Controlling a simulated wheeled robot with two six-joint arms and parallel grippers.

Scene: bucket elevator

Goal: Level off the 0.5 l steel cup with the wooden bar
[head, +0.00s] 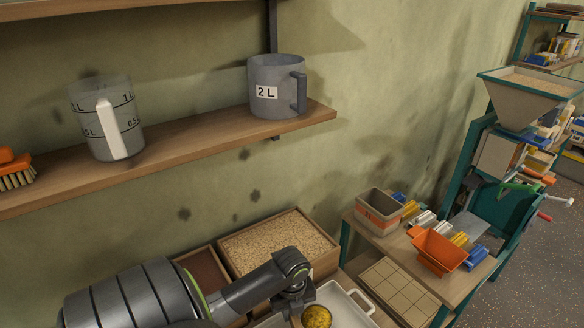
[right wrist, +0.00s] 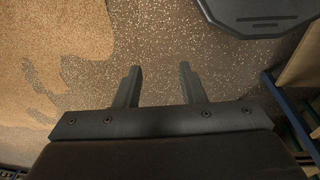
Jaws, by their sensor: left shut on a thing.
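A round cup (head: 317,317) filled with yellow grain shows at the bottom edge of the head view, at the white tray. Its lower part is cut off by the frame. My left gripper (head: 297,308) is right beside it, shut on the cup; the fingertips are mostly hidden below the wrist. My right gripper (right wrist: 157,82) shows only in the right wrist view. Its two fingers are apart with nothing between them, above a speckled floor. The wooden bar is not visible in either view.
A white tray (head: 352,302) lies by the cup. Behind are a wooden bin of pale grain (head: 280,243) and a reddish-brown bin (head: 203,275). A side table holds an orange hopper bucket (head: 438,252) and a grey box (head: 379,212). A shelf (head: 190,142) carries a 2 L jug (head: 275,85).

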